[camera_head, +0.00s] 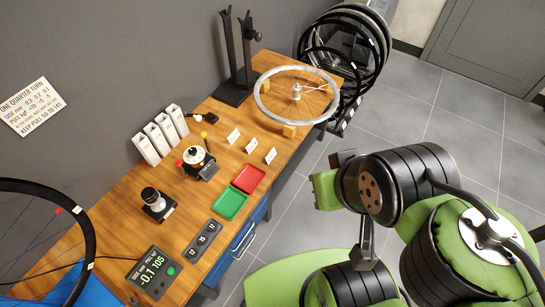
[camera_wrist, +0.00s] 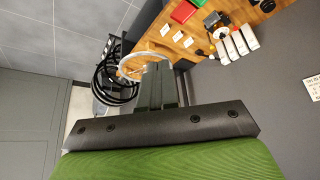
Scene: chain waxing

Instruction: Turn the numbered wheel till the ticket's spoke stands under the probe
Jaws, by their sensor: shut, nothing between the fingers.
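A silver-rimmed spoked wheel (camera_head: 326,113) lies flat at the far right end of the wooden bench. No numbers are readable on it. Part of a black-rimmed wheel (camera_head: 88,236) with a red mark stands at the left edge. I cannot tell which is the numbered wheel. A dark strip (camera_head: 203,239) carries small white numbers; whether it is the ticket is unclear. I cannot make out the probe. In the wrist view my gripper (camera_wrist: 158,68) is shut and empty, and its fingers hide part of the silver wheel (camera_wrist: 139,52). It is apart from the bench things.
A display (camera_head: 153,274) reads -0.1 and 105. Grey floor lies to the right.

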